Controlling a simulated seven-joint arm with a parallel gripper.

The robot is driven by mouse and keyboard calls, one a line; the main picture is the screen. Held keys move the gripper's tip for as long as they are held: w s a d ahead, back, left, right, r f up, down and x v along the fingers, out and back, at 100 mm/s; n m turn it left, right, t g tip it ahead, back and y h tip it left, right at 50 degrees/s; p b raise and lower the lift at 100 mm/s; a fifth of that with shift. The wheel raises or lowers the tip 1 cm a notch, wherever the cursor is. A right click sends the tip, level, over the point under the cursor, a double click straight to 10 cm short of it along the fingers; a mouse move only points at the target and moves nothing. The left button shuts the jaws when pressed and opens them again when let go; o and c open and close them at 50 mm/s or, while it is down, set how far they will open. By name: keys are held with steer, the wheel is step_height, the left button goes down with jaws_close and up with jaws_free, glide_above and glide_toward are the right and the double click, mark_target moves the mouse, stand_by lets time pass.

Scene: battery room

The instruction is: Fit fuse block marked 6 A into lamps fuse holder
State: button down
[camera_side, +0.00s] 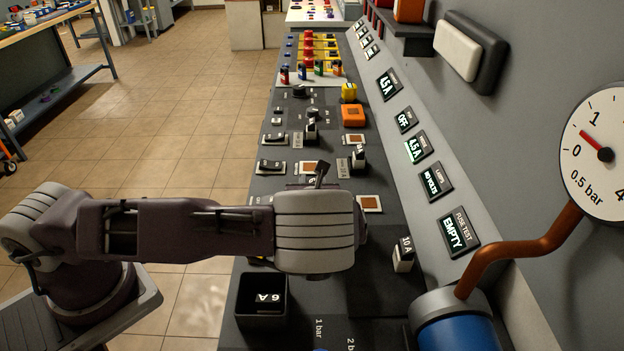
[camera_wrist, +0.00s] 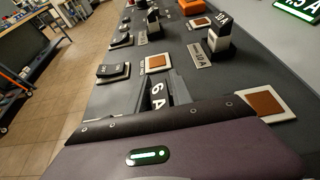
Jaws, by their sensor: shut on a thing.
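My gripper (camera_wrist: 172,96) is shut on a dark block marked 6 A (camera_wrist: 157,94) and holds it over the bench; the wrist body hides most of the fingers. In the side view my arm covers the grip. Just ahead of the block is an empty holder with a copper-brown square in a pale frame (camera_wrist: 158,63), also in the side view (camera_side: 310,167). The block appears apart from it. A similar empty holder (camera_side: 370,203) lies to the right. Neither holder's name is readable. The lamps display (camera_side: 432,182) reads NO VOLTS.
A fuse block (camera_side: 358,158) stands upright ahead on the right; a 10 A block (camera_side: 403,254) stands nearer. A black tray (camera_side: 245,312) has another 6 A marking inside. Switches (camera_side: 272,166) line the left. The fuse test display (camera_side: 459,232) reads EMPTY. A copper pipe (camera_side: 520,245) stands right.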

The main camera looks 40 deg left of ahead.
steer(key=c, duration=1.4)
jaws_free()
steer(key=shift+d, duration=0.1)
steer(key=shift+v, duration=5.4)
